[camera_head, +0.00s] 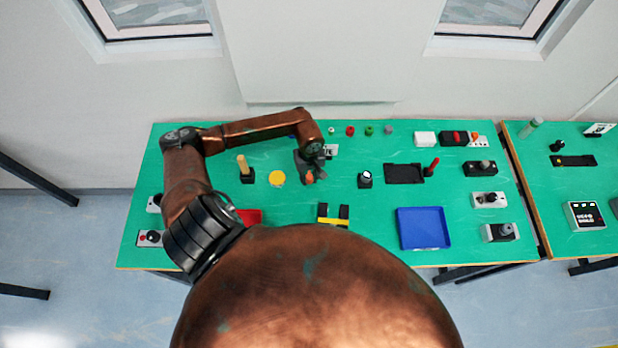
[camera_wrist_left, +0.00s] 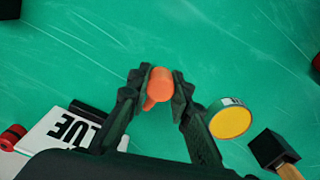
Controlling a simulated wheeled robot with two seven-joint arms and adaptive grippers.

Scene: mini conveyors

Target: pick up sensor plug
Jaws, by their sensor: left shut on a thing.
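My left gripper (camera_head: 309,171) reaches over the green table from the left, its fingers pointing down. It is shut on a small orange plug (camera_wrist_left: 158,85), which I take to be the sensor plug. In the left wrist view the orange plug sits between the two dark fingertips (camera_wrist_left: 155,88), both touching its sides. In the head view only a bit of orange (camera_head: 310,177) shows beneath the fingers. I cannot tell whether it rests on the table or hangs just above. My right gripper is not in view.
A yellow-topped round can (camera_head: 277,178) stands close to the gripper. A wooden handle on a black block (camera_head: 246,177) is further left. A white box with black lettering (camera_wrist_left: 55,135) lies on the other side. A blue tray (camera_head: 423,229) sits at front right. Table between is mostly clear.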

